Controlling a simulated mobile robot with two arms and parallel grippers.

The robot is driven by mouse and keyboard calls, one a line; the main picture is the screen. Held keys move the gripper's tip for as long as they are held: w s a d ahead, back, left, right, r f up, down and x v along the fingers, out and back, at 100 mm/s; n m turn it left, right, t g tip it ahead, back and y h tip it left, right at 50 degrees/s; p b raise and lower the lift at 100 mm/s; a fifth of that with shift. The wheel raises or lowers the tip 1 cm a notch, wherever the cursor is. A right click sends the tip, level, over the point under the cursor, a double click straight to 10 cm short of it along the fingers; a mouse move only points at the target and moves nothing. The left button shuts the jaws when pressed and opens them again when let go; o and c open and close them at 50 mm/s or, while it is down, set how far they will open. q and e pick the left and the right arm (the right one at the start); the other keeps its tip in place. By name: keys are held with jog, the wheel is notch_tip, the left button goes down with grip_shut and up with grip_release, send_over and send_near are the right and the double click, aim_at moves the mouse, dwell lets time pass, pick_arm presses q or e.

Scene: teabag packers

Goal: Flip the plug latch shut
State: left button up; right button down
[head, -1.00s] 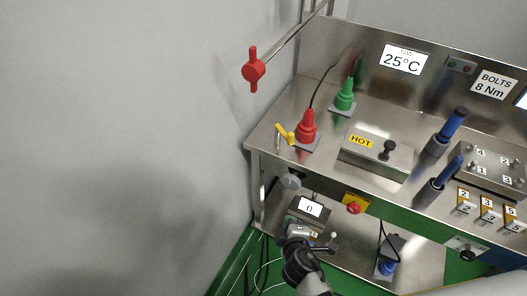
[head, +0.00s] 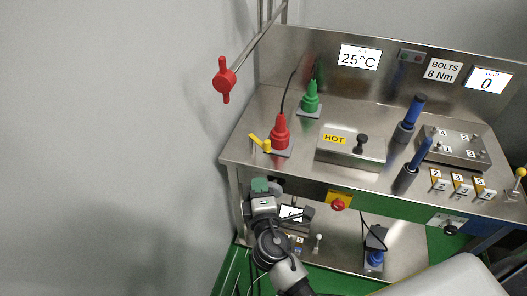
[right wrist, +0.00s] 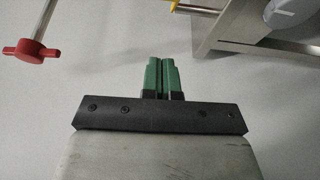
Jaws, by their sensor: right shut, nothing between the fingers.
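The red plug (head: 280,133) stands upright on a small grey plate at the left end of the steel bench. The yellow latch lever (head: 260,145) sits just left of its base and slants. A yellow piece, likely this lever, is cut off at the top edge of the right wrist view (right wrist: 174,5). My right gripper (head: 260,185) is below the latch, in front of the bench's left front edge and apart from the latch. Its green fingers (right wrist: 161,76) are together with nothing between them. My left gripper is not in view.
A red handle (head: 224,79) on a rod sticks out by the wall at left. A green plug (head: 310,98) stands behind the red one, and a HOT box (head: 350,148) to the right. The bench leg and a grey disc (right wrist: 287,12) are near my right gripper.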

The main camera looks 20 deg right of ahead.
jog(key=w+d+p, duration=0.2)
jog(key=w+d, duration=0.2)
jog(key=w, duration=0.6)
jog(key=shift+w+d, duration=0.25)
jog(key=shift+d, duration=0.05)
